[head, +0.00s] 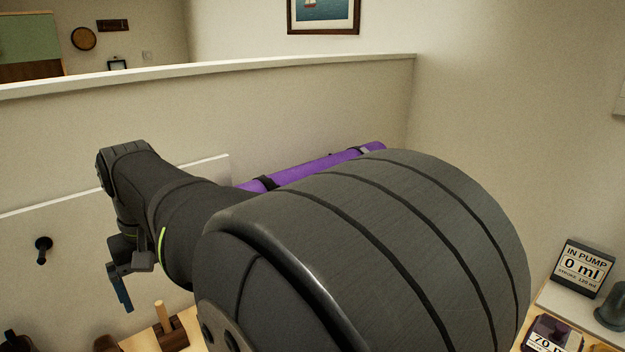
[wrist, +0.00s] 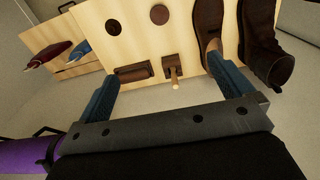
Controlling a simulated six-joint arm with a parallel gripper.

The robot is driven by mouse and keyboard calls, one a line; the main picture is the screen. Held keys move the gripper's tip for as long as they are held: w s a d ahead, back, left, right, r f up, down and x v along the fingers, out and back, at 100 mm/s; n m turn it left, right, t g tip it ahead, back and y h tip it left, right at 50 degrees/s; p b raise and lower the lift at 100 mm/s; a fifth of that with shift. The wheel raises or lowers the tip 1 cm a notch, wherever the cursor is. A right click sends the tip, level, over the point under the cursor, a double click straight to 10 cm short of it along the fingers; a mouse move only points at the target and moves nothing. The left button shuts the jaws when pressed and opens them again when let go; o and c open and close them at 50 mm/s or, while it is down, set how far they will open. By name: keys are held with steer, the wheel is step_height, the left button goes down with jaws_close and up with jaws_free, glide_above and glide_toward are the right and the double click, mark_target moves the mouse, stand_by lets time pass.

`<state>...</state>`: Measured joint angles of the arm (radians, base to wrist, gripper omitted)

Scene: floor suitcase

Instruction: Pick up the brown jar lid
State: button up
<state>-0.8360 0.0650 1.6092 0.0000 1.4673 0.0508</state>
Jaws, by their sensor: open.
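Two small round dark shapes lie on the pale wooden surface in the wrist view. The reddish-brown disc (wrist: 159,14) looks like the brown jar lid. The darker round shape (wrist: 113,27) is to its left, and I cannot tell whether it is a disc or a hole. My gripper (wrist: 162,68) is open, its two blue fingers wide apart with nothing held between them. The disc lies beyond the fingertips, apart from them. In the head view my gripper (head: 122,285) points down at the left, and I cannot make out the lid there.
A wooden block with a peg (wrist: 174,72) and a brown roller-like piece (wrist: 137,73) are near the surface's edge. Brown shoes (wrist: 262,50) stand at the right, close to the right finger. A purple roll (head: 312,168) and a pump display (head: 582,268) show in the head view.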

steer(key=c, duration=0.3)
steer(key=w+d+f+m, duration=0.6)
steer(key=d+f+m, duration=0.15)
steer(key=m, duration=0.65)
steer(key=w+d+f+m, duration=0.6)
steer(key=f+m, duration=0.3)
steer(key=m, duration=0.4)
steer(key=f, duration=1.1)
steer(key=shift+s+a+f, duration=0.2)
steer(key=shift+a+f, duration=0.25)
steer(key=shift+f, duration=0.7)
steer(key=shift+a+f, duration=0.15)
steer(key=shift+f, duration=0.7)
steer(key=shift+a+f, duration=0.2)
steer(key=shift+f, duration=0.7)
steer(key=c, duration=1.1)
